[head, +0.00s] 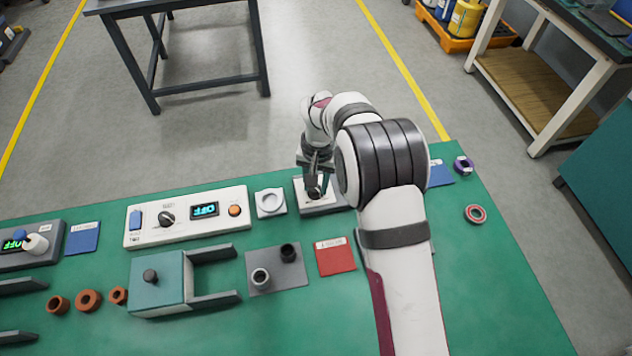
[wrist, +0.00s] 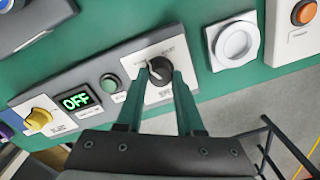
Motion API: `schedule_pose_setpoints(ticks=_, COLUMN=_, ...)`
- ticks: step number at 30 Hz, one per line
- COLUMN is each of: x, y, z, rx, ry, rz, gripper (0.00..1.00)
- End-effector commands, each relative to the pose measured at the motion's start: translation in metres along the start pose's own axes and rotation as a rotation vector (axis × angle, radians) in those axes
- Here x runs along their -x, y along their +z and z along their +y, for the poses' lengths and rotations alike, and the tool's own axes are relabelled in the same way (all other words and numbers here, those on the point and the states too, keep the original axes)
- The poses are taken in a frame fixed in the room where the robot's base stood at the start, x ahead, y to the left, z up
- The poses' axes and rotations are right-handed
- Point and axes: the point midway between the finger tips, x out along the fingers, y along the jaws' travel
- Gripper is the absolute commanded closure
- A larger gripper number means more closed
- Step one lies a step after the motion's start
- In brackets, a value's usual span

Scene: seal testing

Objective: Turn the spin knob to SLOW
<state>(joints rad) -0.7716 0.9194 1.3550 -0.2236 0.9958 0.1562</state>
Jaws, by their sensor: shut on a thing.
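A black knob (wrist: 158,78) sits on a white plate at one end of a grey panel (wrist: 92,78), between the two fingers of my gripper (wrist: 172,82) in the wrist view. The fingers are shut on its sides. The small print around the knob is too blurred to read, so I cannot tell which mark it points to. The same panel has a display reading OFF (wrist: 75,101), a green button (wrist: 110,83) and a yellow knob (wrist: 39,119). In the head view my gripper (head: 318,181) is down at the panel's white plate (head: 317,205); my arm hides most of the panel.
A red card (head: 336,257) and grey plate (head: 262,274) lie nearer on the green bench.

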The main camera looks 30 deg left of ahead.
Motion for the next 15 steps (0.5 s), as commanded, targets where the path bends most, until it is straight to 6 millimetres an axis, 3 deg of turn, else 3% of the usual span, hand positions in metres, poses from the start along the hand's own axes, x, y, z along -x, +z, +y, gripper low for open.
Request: schedule_pose_setpoints(ticks=15, x=-0.0002, y=-0.0006, z=-0.0004, rx=0.186, ry=0.000, rz=-0.005, gripper=1.00)
